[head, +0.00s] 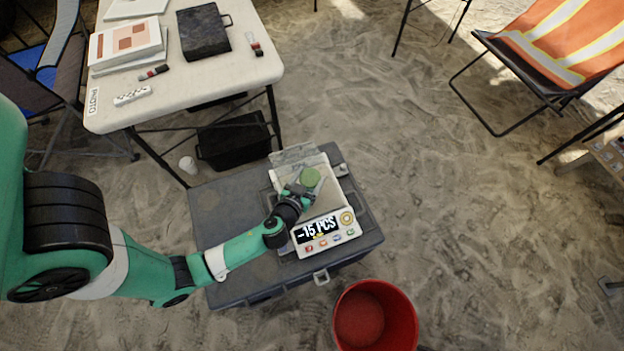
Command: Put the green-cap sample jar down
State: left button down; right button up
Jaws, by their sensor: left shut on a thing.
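The green-cap sample jar (310,178) shows its round green cap in the head view, over the pan area of a white counting scale (340,232). My left gripper (299,191) reaches in from the left and is shut on the jar. The jar's body is mostly hidden below its cap and behind the gripper, so I cannot tell whether it touches the pan. The scale display reads "-15 PCS". The scale stands on a grey case (222,215). My right gripper is not in view.
A red bucket (403,312) stands on the sand in front of the case. A white table (180,83) with papers, a dark box (203,31) and small tools is at the upper left. A black crate (233,142) sits beneath it. An orange chair (560,40) is at the upper right.

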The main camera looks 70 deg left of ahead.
pick_arm(q)
jog(key=f, duration=0.1)
jog(key=a+f+b, duration=0.1)
jog(key=w+f+b, duration=0.1)
jog(key=shift+a+f, duration=0.3)
jog(key=shift+f, duration=0.05)
jog(key=shift+s+d+f, duration=0.1)
jog(key=shift+s+d, duration=0.15)
jog(key=shift+d, duration=0.25)
jog(key=shift+w+a+f, duration=0.15)
jog(key=shift+a, duration=0.1)
grip_release()
jog(key=shift+d, duration=0.1)
